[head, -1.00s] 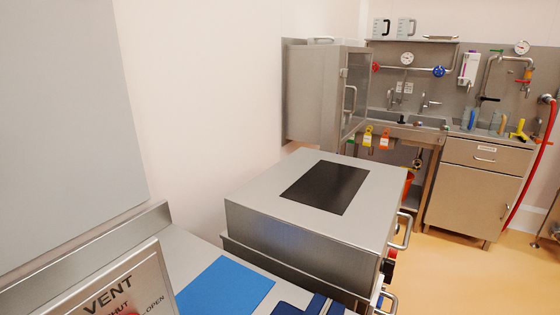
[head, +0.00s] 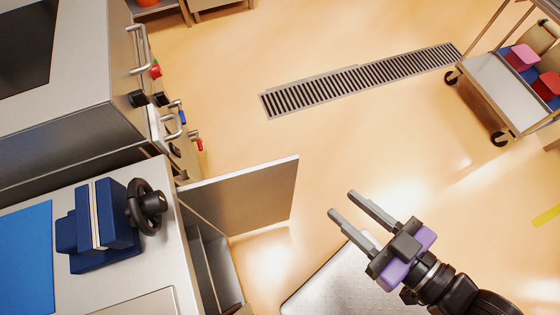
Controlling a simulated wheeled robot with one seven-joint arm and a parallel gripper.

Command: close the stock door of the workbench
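The stock door (head: 243,196) of the workbench stands swung open, jutting out to the right from the cabinet front below the worktop (head: 145,262). Part of the cabinet's inside (head: 217,262) shows beneath the worktop's edge. My gripper (head: 342,203) is at the lower right of the head view, to the right of the door and apart from it. Its two grey fingers are spread with nothing between them, pointing up and left. The door's handle cannot be made out.
A blue vise (head: 98,228) with a black handwheel and a blue mat (head: 25,262) are on the worktop. A steel unit with a bar handle (head: 138,50) stands beyond. A floor grate (head: 360,80) and a cart (head: 500,92) lie to the right.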

